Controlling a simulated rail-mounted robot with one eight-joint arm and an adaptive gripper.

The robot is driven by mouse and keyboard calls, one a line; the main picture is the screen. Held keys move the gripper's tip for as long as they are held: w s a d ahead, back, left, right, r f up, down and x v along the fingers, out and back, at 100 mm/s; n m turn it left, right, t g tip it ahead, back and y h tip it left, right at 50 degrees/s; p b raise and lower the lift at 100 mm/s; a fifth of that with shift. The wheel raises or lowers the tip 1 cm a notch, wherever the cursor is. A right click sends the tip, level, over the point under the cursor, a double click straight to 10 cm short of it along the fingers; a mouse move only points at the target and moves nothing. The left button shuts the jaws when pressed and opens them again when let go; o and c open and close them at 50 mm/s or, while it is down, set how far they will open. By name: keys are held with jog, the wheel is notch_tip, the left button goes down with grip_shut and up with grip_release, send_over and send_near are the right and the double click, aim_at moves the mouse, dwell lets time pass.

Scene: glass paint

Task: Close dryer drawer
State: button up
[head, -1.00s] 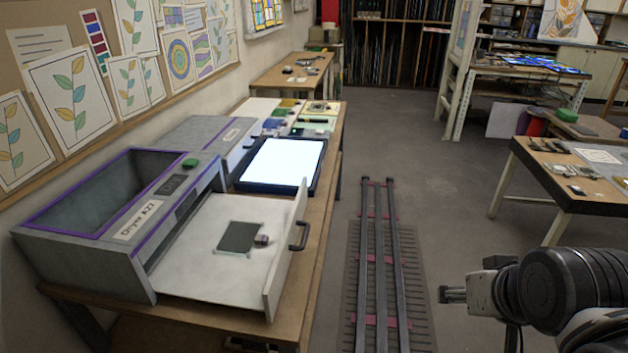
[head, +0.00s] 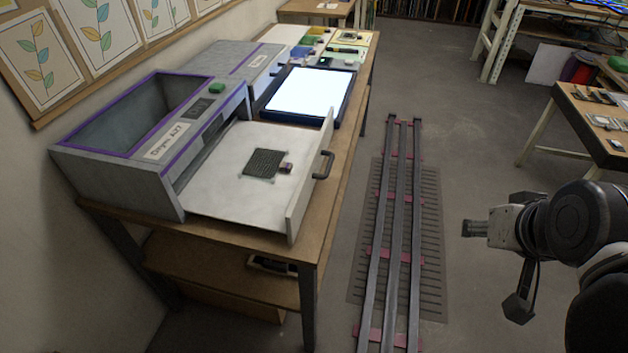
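The dryer (head: 165,150) is a grey box with purple trim and a "Dryer A27" label, on the wooden bench at left. Its white drawer (head: 220,188) is pulled out to the right toward the bench's front edge. A dark handle (head: 324,165) is on the drawer's front panel. A dark square piece (head: 264,163) and a small object (head: 286,167) lie in the drawer. My gripper (head: 473,228) is at the right, well apart from the handle, beyond the floor rails.
A lit light panel (head: 300,95) lies on the bench behind the drawer. Floor rails (head: 398,230) run between the bench and my arm. A second table (head: 600,145) stands at the right. The space between handle and gripper is clear above the rails.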

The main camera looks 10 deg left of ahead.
jog(key=shift+m+g+y, duration=0.4)
jog(key=shift+y, duration=0.4)
jog(key=w+a+f+b, duration=0.1)
jog(key=f, duration=0.1)
jog(key=w+a+f+b, duration=0.1)
jog(key=a, duration=0.1)
jog(key=shift+w+f, duration=0.15)
jog(key=shift+f, duration=0.2)
grip_shut()
jog(key=g+y+b, duration=0.5)
jog(key=y+b, duration=1.1)
send_near(301, 209)
jog(key=a, duration=0.2)
jog(key=a+b, duration=0.1)
jog(key=a, duration=0.2)
jog(key=a+b, duration=0.1)
jog(key=a, duration=0.1)
jog(key=shift+w+a+f, duration=0.15)
jog(key=shift+w+a, duration=0.15)
jog(key=shift+w, duration=0.1)
